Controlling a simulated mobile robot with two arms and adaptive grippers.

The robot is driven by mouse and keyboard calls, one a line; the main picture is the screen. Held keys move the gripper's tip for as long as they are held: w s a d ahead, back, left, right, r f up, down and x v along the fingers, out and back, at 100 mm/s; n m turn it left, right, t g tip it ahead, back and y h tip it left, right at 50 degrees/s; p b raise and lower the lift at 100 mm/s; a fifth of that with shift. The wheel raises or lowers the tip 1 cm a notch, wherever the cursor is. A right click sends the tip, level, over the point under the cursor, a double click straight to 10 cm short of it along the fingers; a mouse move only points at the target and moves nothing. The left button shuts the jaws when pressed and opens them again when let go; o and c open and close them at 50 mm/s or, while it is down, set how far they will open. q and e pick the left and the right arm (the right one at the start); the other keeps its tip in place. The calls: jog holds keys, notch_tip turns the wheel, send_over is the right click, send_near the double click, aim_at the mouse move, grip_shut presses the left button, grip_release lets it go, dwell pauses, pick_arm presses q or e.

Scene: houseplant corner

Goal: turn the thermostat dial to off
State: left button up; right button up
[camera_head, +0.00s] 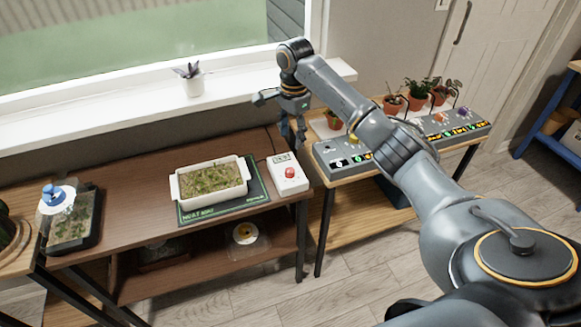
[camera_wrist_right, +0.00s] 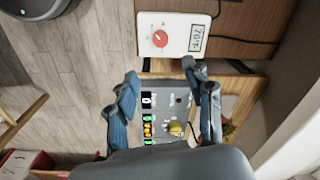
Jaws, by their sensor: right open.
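The thermostat (camera_head: 279,185) is a white box with a red dial (camera_head: 290,172) and a small display, near the right end of the brown table. In the right wrist view the thermostat (camera_wrist_right: 174,20) lies beyond my fingertips, with its red dial (camera_wrist_right: 160,39) and a display reading about 70. The dial's setting is too small to read. My right gripper (camera_head: 294,132) is above and behind the thermostat, near the gap between the tables, apart from it. In the right wrist view my right gripper (camera_wrist_right: 160,72) is open and empty. My left gripper is not in view.
A white tray of seedlings (camera_head: 175,188) sits on a dark heat mat (camera_head: 222,213) left of the thermostat. A grey control panel (camera_head: 325,148) with several lights and potted plants (camera_head: 441,91) stand on the right table. A windowsill (camera_head: 120,112) runs behind.

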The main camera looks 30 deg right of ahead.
aim_at(290, 170)
jog(key=f, duration=1.3)
jog(key=shift+w+f, duration=0.3)
jog(key=shift+w, duration=0.05)
grip_shut()
